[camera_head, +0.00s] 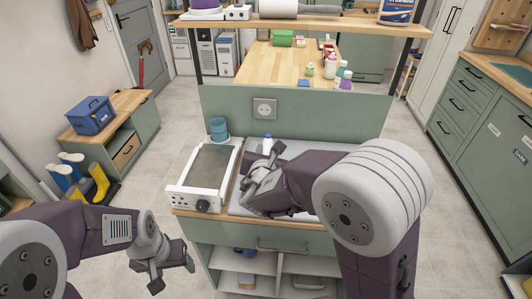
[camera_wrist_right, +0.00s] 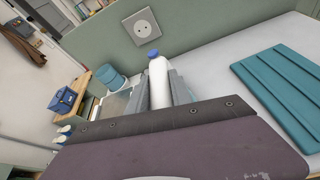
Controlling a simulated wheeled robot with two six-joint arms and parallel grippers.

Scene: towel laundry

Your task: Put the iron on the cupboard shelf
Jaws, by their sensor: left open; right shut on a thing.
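I cannot make out an iron in either view. My right gripper (camera_head: 262,178) is over the worktop, shut on a white bottle with a blue cap (camera_wrist_right: 158,82). The bottle stands between the grey fingers in the right wrist view. In the head view only its top (camera_head: 267,141) shows behind the gripper. My left gripper (camera_head: 171,275) is open and empty, low in front of the cabinet's left side. Open shelves (camera_head: 262,265) lie under the worktop, holding a few small items, one of them blue. My right arm hides part of the worktop.
A white appliance with a knob (camera_head: 188,194) stands on the worktop's left, with a blue-teal container (camera_head: 218,128) behind it. A folded teal towel (camera_wrist_right: 285,85) lies right of the bottle in the right wrist view. A green panel with a socket (camera_head: 300,107) closes the back.

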